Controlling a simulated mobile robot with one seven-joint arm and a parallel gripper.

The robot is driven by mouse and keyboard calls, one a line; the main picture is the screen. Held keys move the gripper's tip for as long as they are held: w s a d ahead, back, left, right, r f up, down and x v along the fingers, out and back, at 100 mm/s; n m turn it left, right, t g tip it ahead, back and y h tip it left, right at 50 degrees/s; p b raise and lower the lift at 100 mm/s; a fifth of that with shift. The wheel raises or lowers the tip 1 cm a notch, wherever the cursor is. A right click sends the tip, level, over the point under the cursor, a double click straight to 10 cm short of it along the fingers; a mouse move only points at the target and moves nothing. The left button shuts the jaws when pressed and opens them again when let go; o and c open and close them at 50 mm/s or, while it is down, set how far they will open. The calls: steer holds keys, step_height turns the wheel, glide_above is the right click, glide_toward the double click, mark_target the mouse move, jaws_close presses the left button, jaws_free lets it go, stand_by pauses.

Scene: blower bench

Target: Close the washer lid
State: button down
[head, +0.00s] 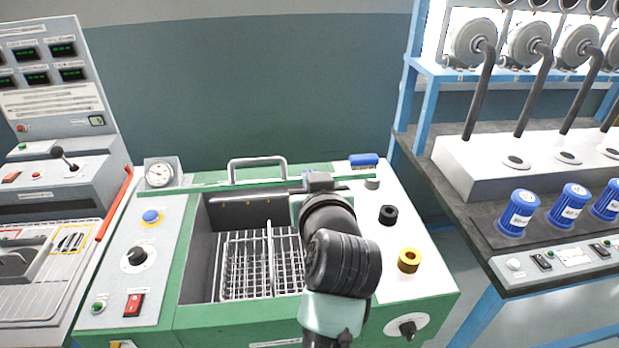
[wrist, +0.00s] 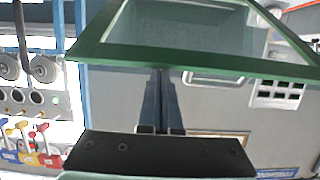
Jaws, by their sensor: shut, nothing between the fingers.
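The washer (head: 190,255) is a green-framed bench unit in the head view, its dark basin open at the top with a wire rack (head: 262,262) inside. The lid (head: 150,189) stands raised at the back, seen nearly edge-on as a thin green strip. A grey U-shaped handle (head: 257,161) shows just above it. In the wrist view the lid's green frame (wrist: 180,59) with a pale window crosses the top. My gripper (head: 318,182) is at the back right of the basin, close to the lid. Its fingers (wrist: 160,72) are shut and empty, tips by the frame edge; contact cannot be told.
A round gauge (head: 160,173) stands at the washer's back left. A blue-capped item (head: 364,160), a black ring (head: 388,215) and a yellow ring (head: 409,260) are on its right. A blue-framed bench with blue-capped jars (head: 518,213) stands right; a control console (head: 50,180) stands left.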

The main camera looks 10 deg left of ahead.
steer(key=s+f+t+b, duration=0.1)
steer(key=s+f+b, duration=0.1)
steer(key=f+b, duration=0.3)
steer(key=s+d+f+t+y+b, duration=0.1)
steer(key=s+f+t+b, duration=0.1)
steer(key=f+b, duration=0.4)
steer(key=s+d+f+t+b, duration=0.1)
steer(key=s+f+b, duration=0.2)
steer(key=b, duration=0.9)
step_height(320, 180, down, 3)
steer(key=shift+f+t, duration=0.15)
steer(key=shift+t, duration=0.25)
steer(key=f+b, duration=0.2)
steer(key=b, duration=0.2)
steer(key=shift+s+f+t+y, duration=0.2)
steer(key=shift+t+y, duration=0.1)
steer(key=shift+t, duration=0.1)
steer(key=shift+r, duration=0.15)
